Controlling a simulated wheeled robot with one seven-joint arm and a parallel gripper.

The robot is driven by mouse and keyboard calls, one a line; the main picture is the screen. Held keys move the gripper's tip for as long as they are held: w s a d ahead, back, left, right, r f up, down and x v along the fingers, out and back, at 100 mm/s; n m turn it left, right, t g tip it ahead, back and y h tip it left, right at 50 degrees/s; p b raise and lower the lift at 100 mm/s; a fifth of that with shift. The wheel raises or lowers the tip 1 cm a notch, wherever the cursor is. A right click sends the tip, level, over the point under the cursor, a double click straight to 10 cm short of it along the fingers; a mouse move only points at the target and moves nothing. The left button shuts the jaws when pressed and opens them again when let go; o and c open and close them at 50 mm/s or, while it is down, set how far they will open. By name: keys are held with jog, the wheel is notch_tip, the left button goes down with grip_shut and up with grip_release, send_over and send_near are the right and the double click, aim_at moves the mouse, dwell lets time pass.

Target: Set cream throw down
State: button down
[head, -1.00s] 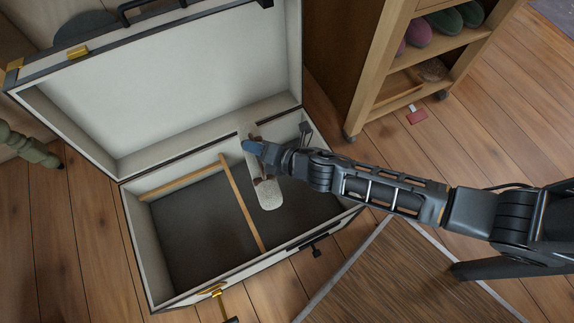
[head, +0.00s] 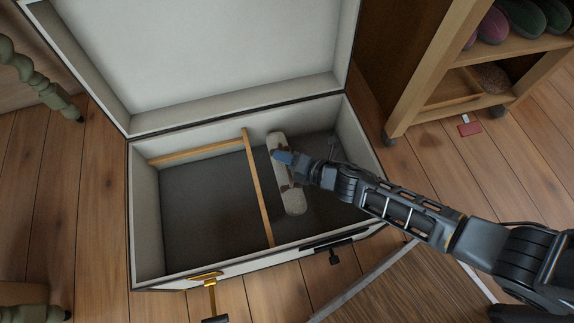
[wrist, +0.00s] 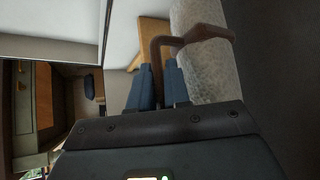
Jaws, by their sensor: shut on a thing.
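The cream throw (head: 294,200) is a pale, long roll with a brown strap. It is inside the right compartment of the open suitcase (head: 148,230), right of the wooden divider. It lies roughly along the divider, apart from it. I cannot tell whether it touches the dark floor of the case. My gripper (head: 282,157) reaches in from the right and is over the roll's middle. In the wrist view the blue fingers (wrist: 158,80) are shut on the brown strap handle (wrist: 160,45), with the throw (wrist: 205,75) beside them. The fingers hide part of the strap.
A wooden divider (head: 257,185) and a crosswise slat (head: 197,151) split the case. The left compartment is empty. The raised lid (head: 210,50) stands behind. A wooden shelf unit (head: 440,70) stands at right, with a red item (head: 469,126) on the floor.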

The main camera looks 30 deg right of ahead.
jog(key=shift+f+b, duration=1.1)
jog(key=shift+f, duration=0.85)
jog(key=shift+r, duration=0.1)
jog(key=c, duration=1.1)
grip_release()
jog(key=shift+f, duration=0.2)
jog(key=shift+s+d+r, duration=0.15)
jog(key=shift+s+r, duration=0.05)
jog(key=shift+r, duration=0.05)
jog(key=p+v, duration=0.4)
jog(key=v, duration=0.7)
jog(key=shift+s, duration=0.2)
jog(key=shift+r, duration=0.15)
